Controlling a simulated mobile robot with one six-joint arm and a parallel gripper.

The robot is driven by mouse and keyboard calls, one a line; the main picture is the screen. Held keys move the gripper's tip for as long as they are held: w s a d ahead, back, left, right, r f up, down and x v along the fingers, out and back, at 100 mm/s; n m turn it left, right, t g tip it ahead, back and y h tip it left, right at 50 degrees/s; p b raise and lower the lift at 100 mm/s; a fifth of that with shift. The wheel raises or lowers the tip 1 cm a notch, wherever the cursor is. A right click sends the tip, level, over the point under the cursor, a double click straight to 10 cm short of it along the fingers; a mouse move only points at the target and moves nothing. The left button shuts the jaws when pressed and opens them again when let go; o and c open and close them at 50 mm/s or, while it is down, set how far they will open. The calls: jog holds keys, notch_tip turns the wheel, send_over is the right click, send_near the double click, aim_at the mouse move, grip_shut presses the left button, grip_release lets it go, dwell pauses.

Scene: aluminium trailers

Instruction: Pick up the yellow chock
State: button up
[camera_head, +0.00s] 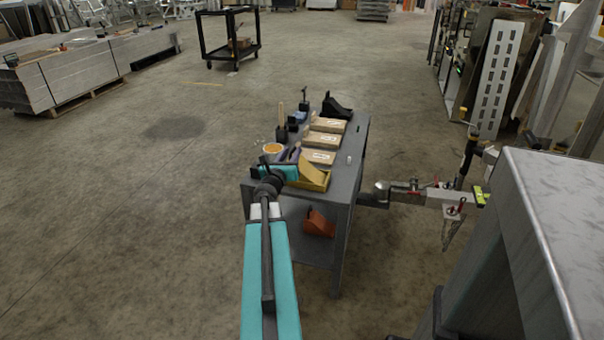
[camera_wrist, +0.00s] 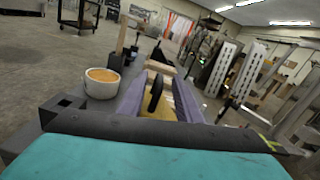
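In the wrist view, part of a yellow surface (camera_wrist: 158,112) shows low between my fingers, probably the chock. My gripper (camera_head: 294,155) is over the near end of the table, just left of the chock. In the wrist view, its two purple fingers (camera_wrist: 160,98) stand well apart, so it looks open. A dark upright piece shows between them. I cannot tell whether either finger touches the chock. The gripper housing hides the chock's lower part.
The grey table (camera_head: 352,150) also bears a cup of orange contents (camera_wrist: 101,82), several cardboard boxes (camera_head: 323,140) and a black chock (camera_head: 336,107). An orange chock (camera_head: 319,223) lies on the lower shelf. A trailer hitch (camera_head: 430,197) is at the right.

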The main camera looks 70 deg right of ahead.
jog(key=shift+d, duration=0.65)
grip_shut()
dwell(1.4)
